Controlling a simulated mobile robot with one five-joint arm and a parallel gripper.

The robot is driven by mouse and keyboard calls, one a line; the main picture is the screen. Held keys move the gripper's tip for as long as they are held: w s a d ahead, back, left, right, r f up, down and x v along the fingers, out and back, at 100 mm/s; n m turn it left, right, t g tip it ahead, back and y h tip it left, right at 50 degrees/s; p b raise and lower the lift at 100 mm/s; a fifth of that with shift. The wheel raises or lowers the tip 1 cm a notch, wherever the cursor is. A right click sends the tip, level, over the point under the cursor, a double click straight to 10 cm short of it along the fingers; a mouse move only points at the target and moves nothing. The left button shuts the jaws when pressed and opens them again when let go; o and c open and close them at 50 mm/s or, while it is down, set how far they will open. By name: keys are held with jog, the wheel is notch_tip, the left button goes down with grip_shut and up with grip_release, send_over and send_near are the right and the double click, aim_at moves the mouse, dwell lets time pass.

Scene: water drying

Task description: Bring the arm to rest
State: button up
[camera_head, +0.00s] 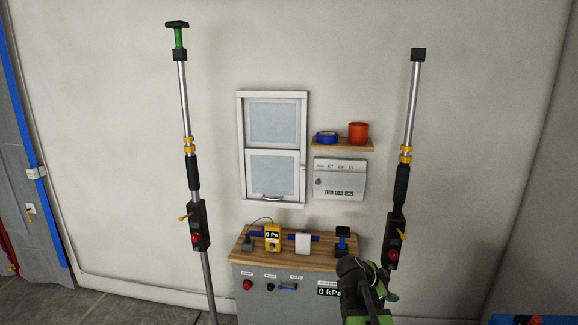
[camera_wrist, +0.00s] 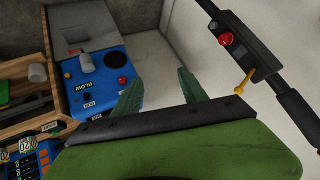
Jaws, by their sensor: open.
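My arm and gripper (camera_head: 366,285) show dark and green at the lower middle of the head view, in front of the right end of a wood-topped cabinet. The fingertips are hard to make out there. In the wrist view my gripper (camera_wrist: 160,90) has two green fingers set apart with nothing between them. Beyond them are a pale floor and wall. A blue machine panel (camera_wrist: 98,82) marked BLOW, with a red button, lies just left of the fingers.
An upright pole (camera_head: 401,183) stands close to my arm on the right; its control box (camera_wrist: 230,43) shows in the wrist view. Another pole (camera_head: 190,150) stands left. The cabinet's wooden top (camera_head: 325,254) carries small devices. A blue item (camera_head: 515,319) is at lower right.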

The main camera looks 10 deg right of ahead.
jog(key=s+a+f+n+g+y, duration=0.1)
jog(key=s+a+f+n+y, duration=0.1)
jog(key=a+n, duration=0.4)
jog(key=s+a+f+n+g+y, duration=0.1)
jog(key=s+a+f+n+y, duration=0.2)
jog(key=s+a+n, duration=0.3)
jog(key=s+a+f+n+g+y, duration=0.1)
jog(key=s+a+f+n+y, duration=0.2)
jog(key=a+n, duration=0.3)
jog(key=s+a, duration=0.1)
jog(key=a, duration=0.4)
jog(key=shift+g+y, duration=0.4)
jog(key=shift+w, duration=0.1)
